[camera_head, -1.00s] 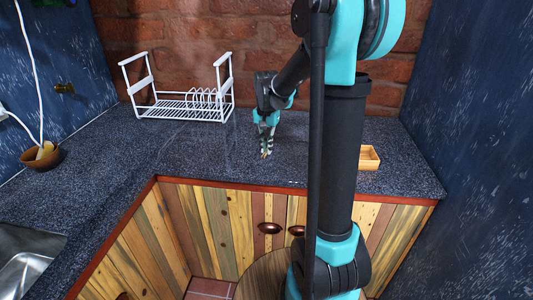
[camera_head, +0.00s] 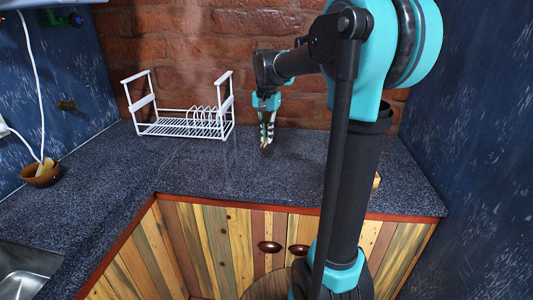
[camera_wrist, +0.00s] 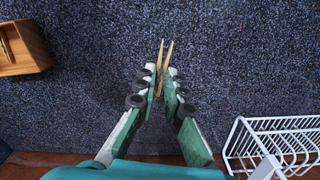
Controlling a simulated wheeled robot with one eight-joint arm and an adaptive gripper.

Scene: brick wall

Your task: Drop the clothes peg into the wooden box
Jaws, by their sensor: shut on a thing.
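The clothes peg (camera_wrist: 163,62) is light wood and shows in the wrist view between my fingertips, its two legs pointing away from my gripper (camera_wrist: 163,84). My gripper is shut on it. In the head view my gripper (camera_head: 267,140) points down over the countertop, right of the dish rack; the peg is too small to make out clearly there. The wooden box (camera_wrist: 36,66) is at the upper left of the wrist view, apart from the peg. In the head view only a sliver of the box (camera_head: 377,180) shows at the right; my arm hides the rest.
A white dish rack (camera_head: 185,127) stands on the dark speckled countertop (camera_head: 215,175), left of my gripper. A brown bowl (camera_head: 41,174) is at the far left. A brick wall (camera_head: 190,50) is behind. The counter between gripper and box looks clear in the wrist view.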

